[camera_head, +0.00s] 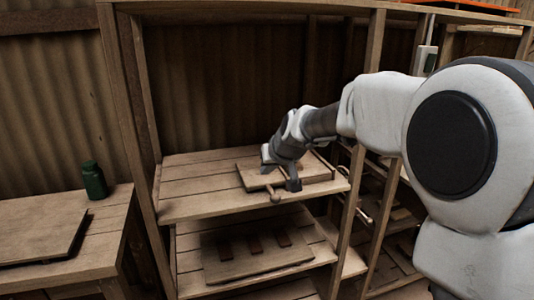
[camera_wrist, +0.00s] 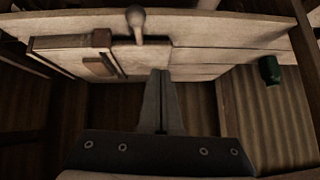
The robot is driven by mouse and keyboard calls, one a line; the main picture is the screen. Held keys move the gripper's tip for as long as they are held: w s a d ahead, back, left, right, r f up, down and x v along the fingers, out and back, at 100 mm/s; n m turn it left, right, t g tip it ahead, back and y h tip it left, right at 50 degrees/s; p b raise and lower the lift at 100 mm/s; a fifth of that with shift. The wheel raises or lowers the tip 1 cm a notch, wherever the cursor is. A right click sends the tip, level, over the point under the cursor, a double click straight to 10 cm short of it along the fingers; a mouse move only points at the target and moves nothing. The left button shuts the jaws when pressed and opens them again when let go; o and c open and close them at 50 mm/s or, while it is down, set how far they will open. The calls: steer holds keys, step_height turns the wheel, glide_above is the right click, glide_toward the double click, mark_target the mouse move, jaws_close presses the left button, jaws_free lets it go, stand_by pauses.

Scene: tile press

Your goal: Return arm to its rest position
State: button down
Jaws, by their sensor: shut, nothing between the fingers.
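My gripper (camera_wrist: 161,74) is shut, with its two grey fingers side by side and nothing between them in the wrist view. In the head view my arm reaches in from the right, and its end is over the upper shelf. The tile press (camera_head: 319,173) is a low wooden board with a lever on that shelf. A ball-ended handle (camera_wrist: 135,18) stands just beyond and left of my fingertips in the wrist view, apart from them. The handle's ball (camera_head: 275,198) also shows at the shelf's front edge. My arm hides part of the press.
The wooden upper shelf (camera_head: 190,185) has bare room on its left. A green bottle (camera_head: 94,180) stands on a left table (camera_head: 112,225). Upright posts (camera_head: 130,110) frame the shelves.

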steer(key=s+d+r+h, duration=0.1)
steer(key=s+d, duration=0.2)
steer(key=s, duration=0.3)
steer(key=s+d+r+m+g, duration=0.1)
steer(key=s+d, duration=0.2)
steer(key=s, duration=0.3)
steer(key=s+d+r+h, duration=0.1)
steer(key=s+d+r, duration=0.15)
steer(key=s, duration=0.45)
steer(key=s+d+f+m+g+h, duration=0.1)
steer(key=s+d+f, duration=0.2)
steer(key=s, duration=0.5)
steer(key=s+d+f+m+g+h, duration=0.1)
steer(key=s+d+f, duration=0.15)
steer(key=s, duration=0.55)
step_height(320, 180, up, 16)
steer(key=p, duration=1.6)
steer(key=shift+d, duration=0.35)
